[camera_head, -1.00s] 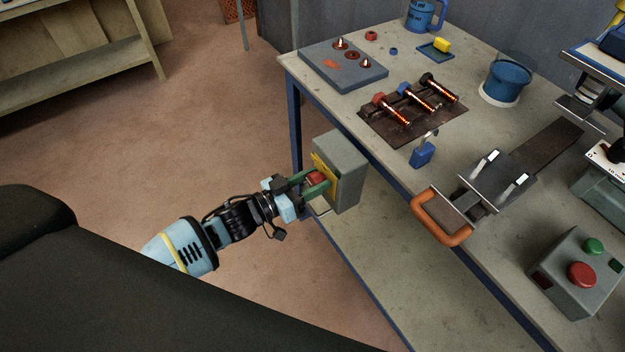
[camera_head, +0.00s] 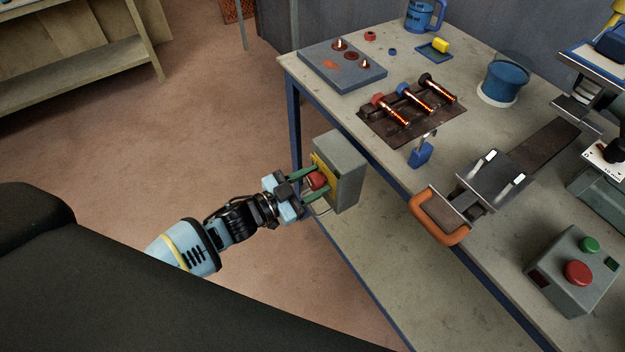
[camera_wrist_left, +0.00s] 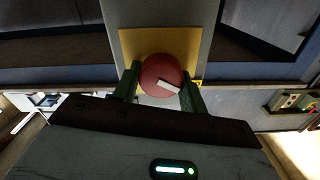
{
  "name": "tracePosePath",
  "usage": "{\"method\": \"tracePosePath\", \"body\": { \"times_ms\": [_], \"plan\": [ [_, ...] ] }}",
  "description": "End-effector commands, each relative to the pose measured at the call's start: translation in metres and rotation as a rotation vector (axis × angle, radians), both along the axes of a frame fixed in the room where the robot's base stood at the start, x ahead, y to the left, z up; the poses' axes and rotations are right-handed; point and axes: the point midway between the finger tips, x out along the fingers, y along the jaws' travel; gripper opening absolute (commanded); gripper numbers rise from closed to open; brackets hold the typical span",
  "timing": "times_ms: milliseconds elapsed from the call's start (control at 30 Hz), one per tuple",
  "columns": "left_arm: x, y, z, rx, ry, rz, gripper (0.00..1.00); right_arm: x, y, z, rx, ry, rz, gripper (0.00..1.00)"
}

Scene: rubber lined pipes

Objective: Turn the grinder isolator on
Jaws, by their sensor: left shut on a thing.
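The grinder isolator is a grey box (camera_head: 347,170) on the near left side of the bench, with a yellow plate (camera_head: 325,170) on its face. A round red knob (camera_head: 317,180) sits on the plate. My left gripper (camera_head: 312,181) is at the box, its green fingers on either side of the knob and shut on it. In the left wrist view the red knob (camera_wrist_left: 160,74) shows between the fingers, with a white mark tilted, nearly crosswise. The yellow plate (camera_wrist_left: 133,45) is behind it. Lettering on the plate is unreadable. My right gripper is not in view.
A blue padlock (camera_head: 421,154) is on the bench near its edge. An orange handle (camera_head: 440,218) juts over the edge to the right. A grey box with red and green buttons (camera_head: 572,272) stands at right. The lower shelf (camera_head: 405,275) is bare.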

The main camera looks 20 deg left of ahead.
Motion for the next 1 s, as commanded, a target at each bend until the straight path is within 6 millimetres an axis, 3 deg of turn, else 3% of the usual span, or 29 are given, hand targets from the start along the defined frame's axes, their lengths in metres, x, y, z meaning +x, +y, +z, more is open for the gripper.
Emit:
{"method": "tracePosePath", "body": {
  "times_ms": [1000],
  "plan": [
    [-0.0025,-0.0026,-0.0042,0.718,-0.559,0.000,0.19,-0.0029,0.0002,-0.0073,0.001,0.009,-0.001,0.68]
  ]
}}
